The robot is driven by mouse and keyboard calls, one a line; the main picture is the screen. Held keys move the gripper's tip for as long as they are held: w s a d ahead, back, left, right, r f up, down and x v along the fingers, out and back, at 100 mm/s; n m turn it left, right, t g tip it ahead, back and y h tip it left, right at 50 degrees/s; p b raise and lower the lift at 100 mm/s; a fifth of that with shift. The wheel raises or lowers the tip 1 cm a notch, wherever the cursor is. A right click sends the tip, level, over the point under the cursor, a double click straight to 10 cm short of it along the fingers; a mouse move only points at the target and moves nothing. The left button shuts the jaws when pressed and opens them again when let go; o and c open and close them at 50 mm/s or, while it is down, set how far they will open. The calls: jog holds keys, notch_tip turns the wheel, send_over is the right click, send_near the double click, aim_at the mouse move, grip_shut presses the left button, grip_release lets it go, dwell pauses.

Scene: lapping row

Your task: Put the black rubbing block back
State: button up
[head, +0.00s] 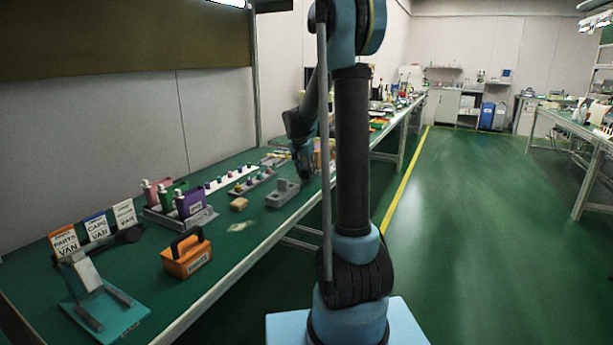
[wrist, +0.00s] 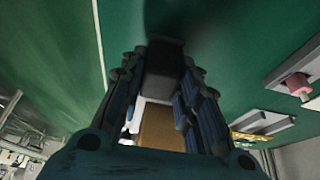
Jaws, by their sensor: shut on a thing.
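My gripper (wrist: 160,85) is shut on a dark block (wrist: 164,58), which I take to be the black rubbing block. It shows between the two fingers in the wrist view. A tan and white surface (wrist: 157,125) also shows between the fingers, nearer the palm; I cannot tell whether it belongs to the block. In the head view my gripper (head: 304,172) points down over the green bench, just behind and right of a grey holder with slots (head: 283,194). The block cannot be made out there. The holder appears apart from my gripper.
On the bench (head: 225,265) stand an orange box with a black handle (head: 187,256), a small tan block (head: 238,204), a grey rack with colored containers (head: 181,215), strips of small pieces (head: 251,183) and a teal stand (head: 107,312). Bare bench lies along the front edge.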

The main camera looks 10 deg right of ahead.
jog(key=shift+f, duration=0.75)
jog(key=o, duration=0.9)
jog(key=shift+o, duration=0.2)
